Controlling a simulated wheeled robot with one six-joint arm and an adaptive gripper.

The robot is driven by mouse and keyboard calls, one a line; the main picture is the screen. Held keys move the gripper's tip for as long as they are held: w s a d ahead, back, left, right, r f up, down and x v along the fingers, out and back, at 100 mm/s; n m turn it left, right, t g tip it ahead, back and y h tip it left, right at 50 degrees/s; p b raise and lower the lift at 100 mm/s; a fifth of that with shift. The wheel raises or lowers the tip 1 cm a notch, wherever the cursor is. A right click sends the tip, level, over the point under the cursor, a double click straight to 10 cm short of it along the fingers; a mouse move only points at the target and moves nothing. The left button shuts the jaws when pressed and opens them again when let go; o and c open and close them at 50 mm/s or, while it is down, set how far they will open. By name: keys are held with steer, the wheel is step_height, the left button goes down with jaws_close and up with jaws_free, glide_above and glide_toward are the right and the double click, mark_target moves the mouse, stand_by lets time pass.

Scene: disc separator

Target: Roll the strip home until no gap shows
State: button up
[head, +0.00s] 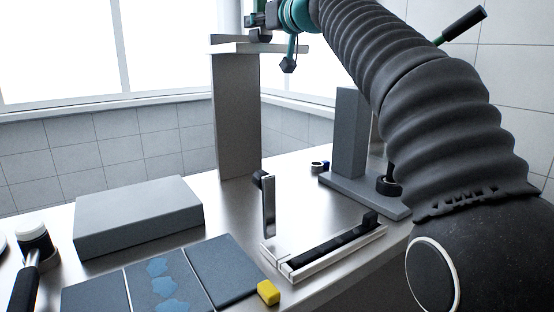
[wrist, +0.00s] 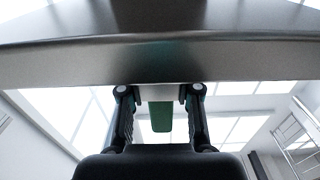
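A black strip (head: 335,242) lies in a pale channel (head: 325,258) on the steel table, with a dark block (head: 370,218) at its far right end. I cannot make out a gap along it. An upright bracket (head: 269,207) with a black top stands at the channel's left end. My gripper (head: 262,26) is high up by the flat plate (head: 262,45) on the tall grey pillar, well above the strip. In the wrist view its fingers (wrist: 160,95) stand apart, with a green piece between them. A broad metal bar (wrist: 160,62) crosses at the fingertips and hides their ends.
The tall pillar (head: 236,115) stands behind the channel. A grey stand (head: 350,135) is to its right. A blue-grey block (head: 138,215), dark panels (head: 225,270), a yellow piece (head: 268,292) and a black-handled tool (head: 25,285) occupy the left and front. Bare table shows around the bracket.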

jaws_close()
steer(key=shift+r+p, duration=0.6)
steer(key=shift+r, duration=2.4)
